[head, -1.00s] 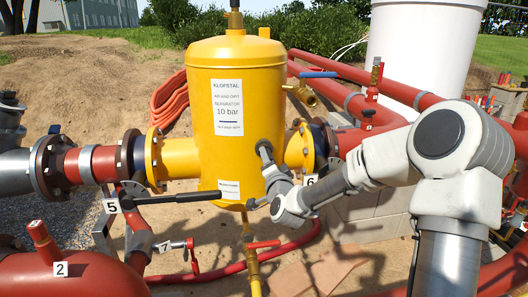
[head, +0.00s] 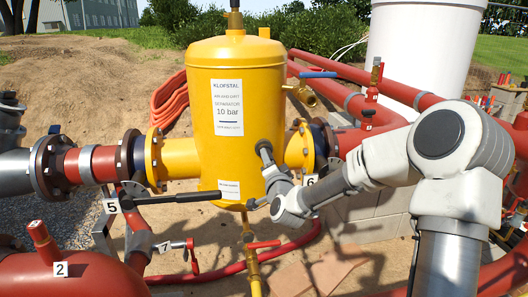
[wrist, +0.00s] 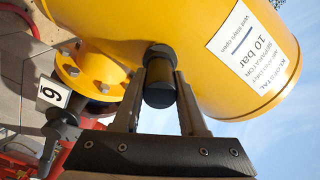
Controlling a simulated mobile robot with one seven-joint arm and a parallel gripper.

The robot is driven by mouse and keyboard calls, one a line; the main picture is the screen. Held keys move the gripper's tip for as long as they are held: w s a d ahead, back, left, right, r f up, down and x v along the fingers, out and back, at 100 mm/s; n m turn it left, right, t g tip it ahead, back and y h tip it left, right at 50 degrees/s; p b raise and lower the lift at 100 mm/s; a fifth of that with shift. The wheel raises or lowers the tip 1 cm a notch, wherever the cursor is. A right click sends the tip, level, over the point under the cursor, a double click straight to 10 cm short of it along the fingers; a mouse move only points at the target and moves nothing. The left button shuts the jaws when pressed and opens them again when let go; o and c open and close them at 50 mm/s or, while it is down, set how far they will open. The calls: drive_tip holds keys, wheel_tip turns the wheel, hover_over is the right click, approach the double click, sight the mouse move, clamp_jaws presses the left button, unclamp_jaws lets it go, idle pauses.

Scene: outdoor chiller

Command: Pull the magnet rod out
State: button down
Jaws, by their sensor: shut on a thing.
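The yellow separator (head: 205,120) stands upright in the middle of the head view. In the wrist view, my gripper (wrist: 166,72) is shut on a short black cylindrical end, which I take as the magnet rod (wrist: 160,93). The rod's end lies between the two fingers, close against the yellow separator wall (wrist: 195,25). In the head view my arm reaches in from the right to the separator's front right side. How far the rod sits in the separator is hidden.
A red pipe with flanges (head: 84,165) joins the separator on the left. A black bar (head: 178,198) crosses low in front of it. A tag numbered 6 (wrist: 53,92) is near the right flange. A red vessel tagged 2 (head: 90,275) fills the lower left.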

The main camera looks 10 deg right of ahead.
drive_tip(key=shift+s, duration=0.7)
idle(0.6)
drive_tip(key=s, duration=0.8)
idle(0.6)
drive_tip(key=c, duration=1.2)
unclamp_jaws()
clamp_jaws()
drive_tip(key=shift+s, duration=0.15)
